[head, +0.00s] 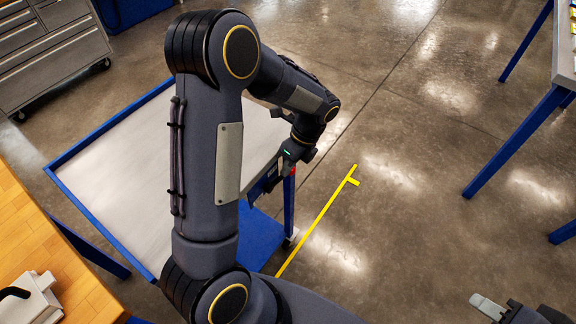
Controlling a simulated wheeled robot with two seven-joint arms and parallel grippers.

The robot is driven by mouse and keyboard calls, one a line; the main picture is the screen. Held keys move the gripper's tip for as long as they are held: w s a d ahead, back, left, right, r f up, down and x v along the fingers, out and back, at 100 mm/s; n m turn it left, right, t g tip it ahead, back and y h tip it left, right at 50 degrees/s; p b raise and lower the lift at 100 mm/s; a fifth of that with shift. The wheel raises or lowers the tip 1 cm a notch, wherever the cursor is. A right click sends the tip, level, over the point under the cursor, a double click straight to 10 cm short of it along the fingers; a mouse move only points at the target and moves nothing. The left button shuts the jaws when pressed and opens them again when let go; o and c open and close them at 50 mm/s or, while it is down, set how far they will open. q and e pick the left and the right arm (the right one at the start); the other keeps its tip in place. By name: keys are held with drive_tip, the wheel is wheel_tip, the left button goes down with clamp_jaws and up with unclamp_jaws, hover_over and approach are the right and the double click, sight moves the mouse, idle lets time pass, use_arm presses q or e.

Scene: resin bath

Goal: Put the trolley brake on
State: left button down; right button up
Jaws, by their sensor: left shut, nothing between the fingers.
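The trolley (125,165) has a bare grey top with a blue rim, a blue lower shelf and blue legs. My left arm crosses in front of it and hides much of its middle. My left gripper (268,190) is shut and empty, pointing down at the trolley's right end. A small red part (293,171) shows right beside the gripper, at the top of the corner post. I cannot tell whether they touch, or whether this part is the brake. My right gripper (488,306) is partly in view at the bottom right, away from the trolley; its opening is unclear.
A wooden bench (40,235) with a white object (30,300) stands at the lower left. A grey drawer cabinet (50,50) stands at the upper left. A blue-legged table (515,140) is at the right. Yellow tape (318,222) marks the open concrete floor.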

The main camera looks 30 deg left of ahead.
use_arm(q)
wheel_tip(320, 180, down, 3)
drive_tip(key=g+p, duration=0.2)
drive_tip(key=g, duration=0.1)
drive_tip(key=shift+p, duration=0.35)
